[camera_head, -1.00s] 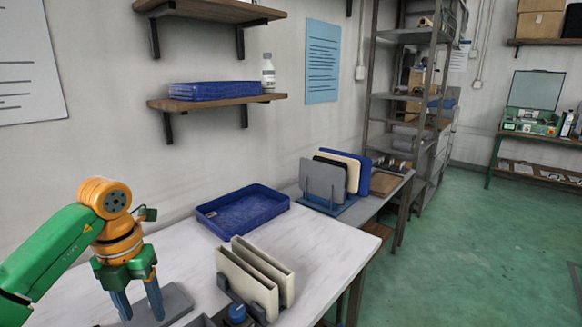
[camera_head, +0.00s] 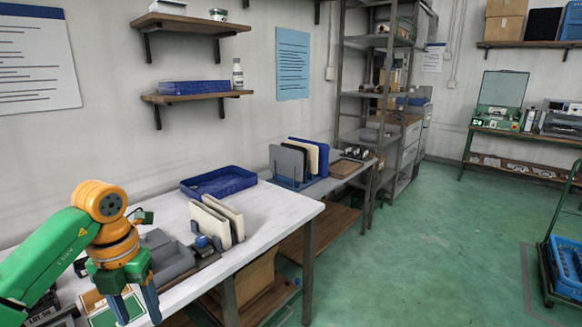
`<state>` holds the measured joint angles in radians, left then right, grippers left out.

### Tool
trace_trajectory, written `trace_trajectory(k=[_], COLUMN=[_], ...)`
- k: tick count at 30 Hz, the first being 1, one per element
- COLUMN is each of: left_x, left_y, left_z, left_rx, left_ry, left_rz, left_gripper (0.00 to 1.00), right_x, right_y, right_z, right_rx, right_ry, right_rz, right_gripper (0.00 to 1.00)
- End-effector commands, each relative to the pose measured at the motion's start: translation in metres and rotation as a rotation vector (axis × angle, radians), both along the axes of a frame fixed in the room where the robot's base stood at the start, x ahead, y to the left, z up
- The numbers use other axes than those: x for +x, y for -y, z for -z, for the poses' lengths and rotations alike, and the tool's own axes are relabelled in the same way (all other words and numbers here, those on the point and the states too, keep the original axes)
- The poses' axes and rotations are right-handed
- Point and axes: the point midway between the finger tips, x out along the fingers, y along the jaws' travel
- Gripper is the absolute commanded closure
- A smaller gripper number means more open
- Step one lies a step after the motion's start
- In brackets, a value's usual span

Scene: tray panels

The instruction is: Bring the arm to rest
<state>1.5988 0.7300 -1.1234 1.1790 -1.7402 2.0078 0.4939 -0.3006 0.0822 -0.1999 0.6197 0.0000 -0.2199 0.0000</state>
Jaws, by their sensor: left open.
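My left arm comes in from the left, green with an orange wrist. Its left gripper (camera_head: 136,308) points down with its two blue fingers apart and nothing between them. It shows in front of the near end of the white table (camera_head: 270,205). A blue tray (camera_head: 218,181) lies on the table against the wall. Two cream panels (camera_head: 217,221) stand upright in a dark holder to the right of the gripper, clear of it. My right gripper is not in view.
A rack with grey, black, cream and blue panels (camera_head: 298,160) stands on the farther table. Grey blocks (camera_head: 168,258) and a green-framed card (camera_head: 108,312) lie near the gripper. A metal shelf (camera_head: 362,95) stands behind. The green floor (camera_head: 430,240) is open to the right.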

Motion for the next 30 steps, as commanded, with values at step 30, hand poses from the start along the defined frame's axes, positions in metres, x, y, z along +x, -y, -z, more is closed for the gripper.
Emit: trace_trajectory(k=[30], left_x=[0.050], left_y=[0.150], left_z=[0.256], left_rx=[-1.444], left_ry=[0.122], left_rz=[-1.542], left_gripper=[0.42], right_x=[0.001], right_y=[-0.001], right_z=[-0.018], right_rx=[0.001], right_ry=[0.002], right_rz=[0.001], right_gripper=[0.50])
